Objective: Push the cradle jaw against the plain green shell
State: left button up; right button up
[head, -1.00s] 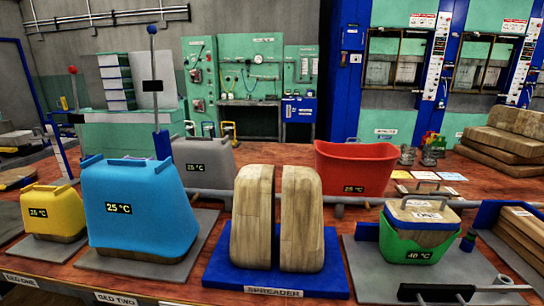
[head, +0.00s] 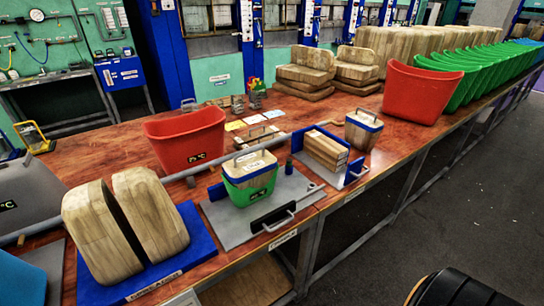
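A green shell (head: 250,193) with a wooden block (head: 249,164) and a handled lid in its top sits on a grey plate (head: 228,228) at the bench's front edge. A black bar with a metal handle (head: 275,218) lies in front of the shell, with a gap between. I cannot tell for certain which part is the cradle jaw. Neither of my grippers is in view.
A wooden two-part form (head: 152,212) stands on a blue base (head: 188,255) at the left. A red tub (head: 187,142) is behind. Wooden slats in a blue-walled holder (head: 325,150) are right of the shell. Clear floor (head: 440,200) lies right of the bench.

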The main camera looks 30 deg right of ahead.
aim_at(262, 223)
jog(key=l+z, duration=0.1)
jog(key=z, duration=0.35)
jog(key=l+z, duration=0.15)
jog(key=z, duration=0.35)
jog(key=k+j, duration=0.1)
jog(key=j, duration=0.35)
jog(key=k, duration=0.1)
